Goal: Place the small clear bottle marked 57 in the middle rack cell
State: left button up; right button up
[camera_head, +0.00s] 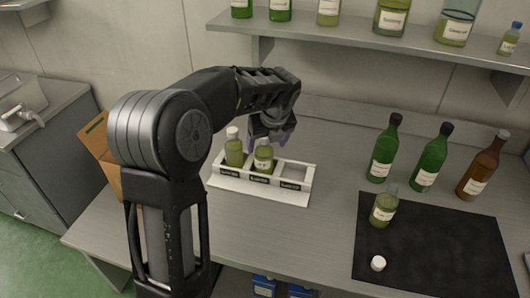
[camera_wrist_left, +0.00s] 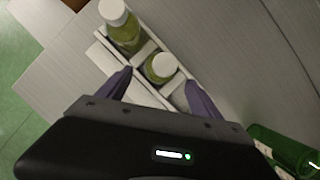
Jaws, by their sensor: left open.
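A white rack (camera_head: 222,184) with three cells in a row stands on the bench. A small clear bottle (camera_head: 264,158) with green-yellow liquid and a white cap is in its middle cell; it also shows in the left wrist view (camera_wrist_left: 161,68). Its number is too small to read. A similar capped bottle (camera_head: 234,150) stands in the left cell, and the right cell looks empty. My left gripper (camera_head: 272,137) is open just above the middle bottle. In the left wrist view its fingers are spread on either side of that bottle. My right gripper is out of view.
A black mat (camera_head: 440,250) on the right holds an uncapped bottle (camera_head: 383,207) and a loose white cap (camera_head: 378,263). Two green bottles (camera_head: 384,150) and a brown bottle (camera_head: 483,167) stand behind it. A shelf (camera_head: 340,37) with bottles hangs above. Bench between rack and mat is clear.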

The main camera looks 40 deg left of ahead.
pick_arm(q)
jog(key=v, duration=0.4)
jog(key=shift+d+r, duration=0.1)
jog(key=shift+r, duration=0.2)
